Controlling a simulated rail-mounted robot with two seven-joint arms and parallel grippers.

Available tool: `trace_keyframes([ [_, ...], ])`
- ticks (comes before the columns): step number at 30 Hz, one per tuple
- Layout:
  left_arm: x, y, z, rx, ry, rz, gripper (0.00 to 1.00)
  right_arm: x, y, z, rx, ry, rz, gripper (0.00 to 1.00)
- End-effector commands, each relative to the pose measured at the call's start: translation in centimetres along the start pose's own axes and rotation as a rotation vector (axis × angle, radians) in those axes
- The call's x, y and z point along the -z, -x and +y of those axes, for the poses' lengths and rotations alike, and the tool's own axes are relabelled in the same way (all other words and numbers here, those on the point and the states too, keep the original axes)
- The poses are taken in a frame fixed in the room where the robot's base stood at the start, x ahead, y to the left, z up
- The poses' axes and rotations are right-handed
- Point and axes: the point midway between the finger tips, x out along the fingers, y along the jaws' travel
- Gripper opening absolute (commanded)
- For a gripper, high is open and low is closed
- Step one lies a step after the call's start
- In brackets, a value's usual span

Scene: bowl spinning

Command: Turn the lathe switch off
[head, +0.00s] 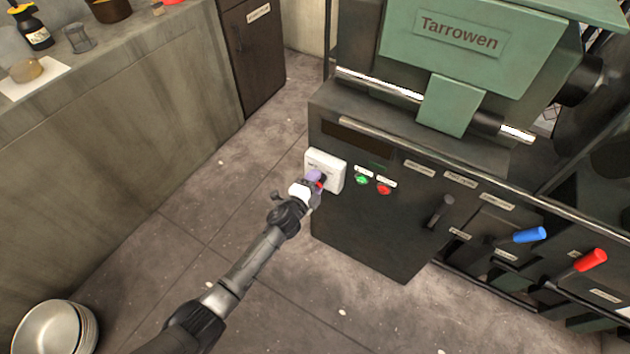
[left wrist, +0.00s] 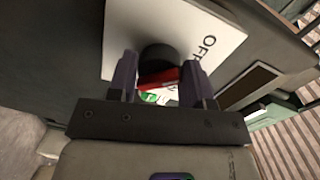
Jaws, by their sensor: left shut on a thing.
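The lathe switch (head: 327,163) is a white plate on the left of the dark lathe front in the head view. In the left wrist view the plate (left wrist: 180,30) carries a black round knob (left wrist: 160,59) with a red lever (left wrist: 158,78). The letters "OFF" show on the plate to the right of the knob, partly cut by a finger, and a bit of green shows below the lever. My left gripper (head: 318,181), with purple fingers, is at the switch. In the left wrist view its fingers (left wrist: 161,80) are shut on the switch lever. My right gripper is not in view.
A green button (head: 362,179) and a red button (head: 384,188) sit right of the switch. A black lever (head: 441,210), a blue handle (head: 529,235) and a red handle (head: 591,260) stick out farther right. Metal bowls (head: 57,328) stand at lower left. The floor between is clear.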

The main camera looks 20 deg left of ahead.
Motion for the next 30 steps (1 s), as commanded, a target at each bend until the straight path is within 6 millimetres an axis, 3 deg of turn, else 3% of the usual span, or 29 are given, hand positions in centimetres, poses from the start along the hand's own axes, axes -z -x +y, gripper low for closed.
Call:
trace_keyframes([
  [16,0.13,-0.10,-0.33,0.006,0.022,0.005,0.22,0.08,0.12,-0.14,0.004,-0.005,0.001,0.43],
  [17,0.13,-0.10,-0.34,0.006,0.022,0.005,0.48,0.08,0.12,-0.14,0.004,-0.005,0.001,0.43],
  [18,0.13,-0.10,-0.34,0.006,0.022,0.005,0.52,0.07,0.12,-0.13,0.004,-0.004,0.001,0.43],
  [24,0.07,-0.06,-0.19,0.003,0.020,0.004,0.70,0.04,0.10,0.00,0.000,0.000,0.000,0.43],
  [30,0.04,-0.01,-0.10,0.002,0.019,0.003,0.70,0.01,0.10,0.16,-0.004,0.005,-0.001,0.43],
])
